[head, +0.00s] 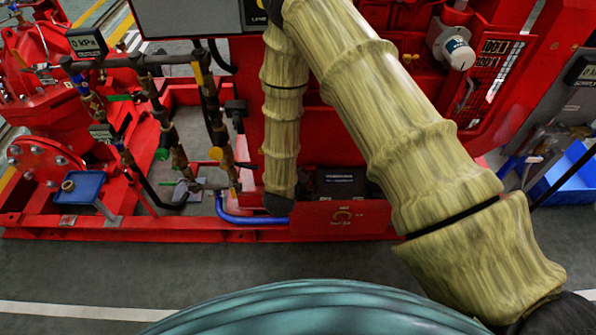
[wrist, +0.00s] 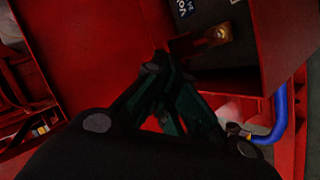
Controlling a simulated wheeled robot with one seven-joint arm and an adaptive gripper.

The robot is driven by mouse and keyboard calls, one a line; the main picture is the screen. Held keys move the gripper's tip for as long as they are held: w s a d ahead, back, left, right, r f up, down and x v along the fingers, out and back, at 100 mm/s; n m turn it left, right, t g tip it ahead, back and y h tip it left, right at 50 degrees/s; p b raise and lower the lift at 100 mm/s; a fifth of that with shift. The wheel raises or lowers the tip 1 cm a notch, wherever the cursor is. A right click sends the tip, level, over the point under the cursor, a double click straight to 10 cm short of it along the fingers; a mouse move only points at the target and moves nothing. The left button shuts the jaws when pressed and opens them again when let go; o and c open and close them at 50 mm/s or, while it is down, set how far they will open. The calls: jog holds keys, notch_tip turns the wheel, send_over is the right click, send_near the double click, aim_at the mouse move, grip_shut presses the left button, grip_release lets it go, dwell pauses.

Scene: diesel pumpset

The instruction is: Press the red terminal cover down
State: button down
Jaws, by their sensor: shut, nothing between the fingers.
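My gripper (wrist: 165,62) is shut and empty in the wrist view, its dark fingers meeting near the middle. A dark battery (wrist: 240,68) with white lettering stands just beyond the fingertips at upper right. A brass terminal (wrist: 219,35) shows on it. A dim reddish piece (wrist: 190,42) beside the terminal may be the red terminal cover; its tilt is hard to tell. The fingertips are close to this piece, and I cannot tell whether they touch. In the head view the battery (head: 341,181) sits behind the red frame, right of my sleeved arm's dark end; the cover cannot be made out there.
The red base frame (head: 340,218) runs in front of the battery. A blue hose (head: 250,220) curves beside it and also shows in the wrist view (wrist: 280,115). Brass-fitted pipes (head: 215,125) stand to the left. The grey floor in front is clear.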

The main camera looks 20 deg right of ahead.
jog(key=w+a+f+n+g+h+b, duration=0.1)
jog(key=w+a+f+g+h+b, duration=0.2)
jog(key=b, duration=1.8)
jog(key=w+a+f+h, duration=0.2)
jog(key=w+a+h, duration=0.2)
jog(key=w+h, duration=0.1)
jog(key=shift+a, duration=0.1)
jog(key=b+x, duration=0.4)
jog(key=x, duration=0.6)
jog(key=shift+a+r, duration=0.1)
jog(key=shift+a, duration=0.05)
